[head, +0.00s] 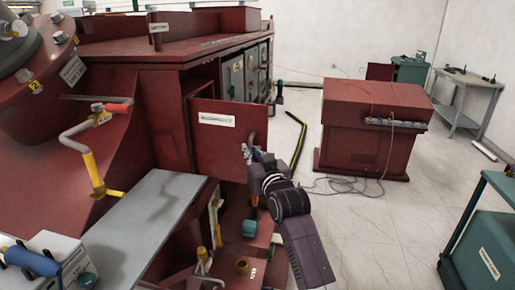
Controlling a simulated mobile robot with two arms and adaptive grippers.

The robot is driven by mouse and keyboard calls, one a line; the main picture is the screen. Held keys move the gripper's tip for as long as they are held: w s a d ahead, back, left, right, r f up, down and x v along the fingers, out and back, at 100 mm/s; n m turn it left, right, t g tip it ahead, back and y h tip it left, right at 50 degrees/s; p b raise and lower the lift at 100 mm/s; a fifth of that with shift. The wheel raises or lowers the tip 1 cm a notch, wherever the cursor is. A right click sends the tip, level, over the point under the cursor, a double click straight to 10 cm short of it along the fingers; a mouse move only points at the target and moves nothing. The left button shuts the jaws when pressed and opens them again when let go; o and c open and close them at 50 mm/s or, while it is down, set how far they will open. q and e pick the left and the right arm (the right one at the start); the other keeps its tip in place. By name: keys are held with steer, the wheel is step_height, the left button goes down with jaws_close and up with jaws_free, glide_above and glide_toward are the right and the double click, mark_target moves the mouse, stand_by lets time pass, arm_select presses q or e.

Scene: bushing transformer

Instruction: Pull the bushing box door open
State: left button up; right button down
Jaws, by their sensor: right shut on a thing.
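The bushing box door (222,148) is a red panel with a white label, in the middle of the head view. It stands partly open, swung out from the red cabinet, and a dark gap shows behind its upper edge. My right gripper (250,153) is at the door's right edge, shut on the door's handle (253,138). The fingers partly hide the handle. My left gripper does not show.
A grey shelf (150,215) juts out at the lower left. Below the door is an open compartment with fittings (243,230).

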steer(key=shift+s, duration=0.15)
steer(key=shift+f, duration=0.1)
steer(key=c, duration=2.3)
jaws_free()
steer(key=shift+d, duration=0.1)
steer(key=shift+c, duration=0.2)
steer(key=shift+s, duration=0.1)
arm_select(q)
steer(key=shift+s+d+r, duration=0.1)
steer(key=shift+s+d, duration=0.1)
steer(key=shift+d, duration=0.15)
arm_select(e)
steer(key=v, duration=1.2)
